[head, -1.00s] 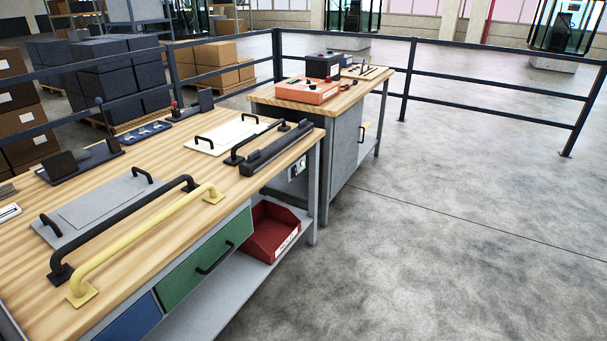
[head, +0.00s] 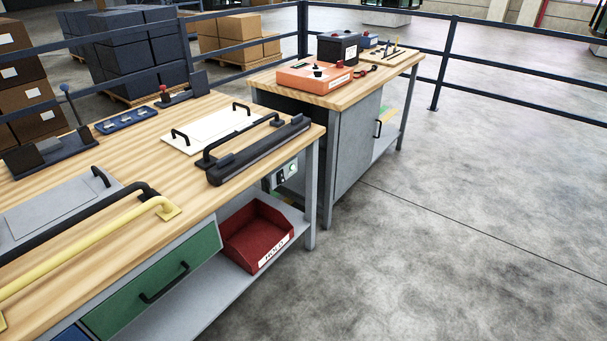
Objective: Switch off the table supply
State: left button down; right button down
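A small grey supply box (head: 283,176) is mounted under the right end of the near wooden workbench (head: 215,110), beside its leg. Its face carries a small green-lit round part (head: 292,168) and a dark part beside it. The bench top and a dark bar-like fixture (head: 258,152) hang above it, and its upper part is partly hidden. I cannot read its switch position. Neither of my grippers shows in the head view.
A red bin (head: 257,236) sits on the lower shelf below the box. A green drawer (head: 150,285) is left of it. A second bench (head: 335,92) with an orange case (head: 314,77) stands behind. Rails (head: 500,78) close off the back. The floor at right is clear.

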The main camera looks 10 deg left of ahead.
aim_at(282, 178)
jog(key=i+l, duration=0.35)
jog(key=i+l+z, duration=0.1)
jog(key=i+l, duration=0.2)
jog(key=i, duration=0.2)
